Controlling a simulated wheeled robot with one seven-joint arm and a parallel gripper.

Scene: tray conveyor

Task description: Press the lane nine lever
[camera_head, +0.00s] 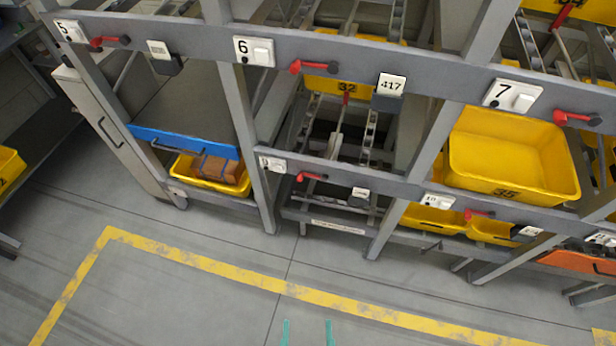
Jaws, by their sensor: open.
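Two teal fingertips of my gripper (307,332) show at the bottom edge, apart with nothing between them. They appear over the floor, below the rack in the picture and clear of it. The lower rail carries a small white number plate (272,163), too small to read surely; its place left of the plate that looks like 10 (437,202) fits nine. Right of it is a small red lever (310,177) with a dark pivot end. Another red lever (479,214) sits right of the 10 plate. The rest of my gripper is out of frame.
Upper-rail red levers sit beside plates 5 (70,31), 6 (254,51) and 7 (511,95). A yellow tray (513,155) sits right. A blue-edged shelf (183,143) and a yellow tray with a brown box (215,169) are left. Grey uprights divide lanes; the yellow-lined floor is clear.

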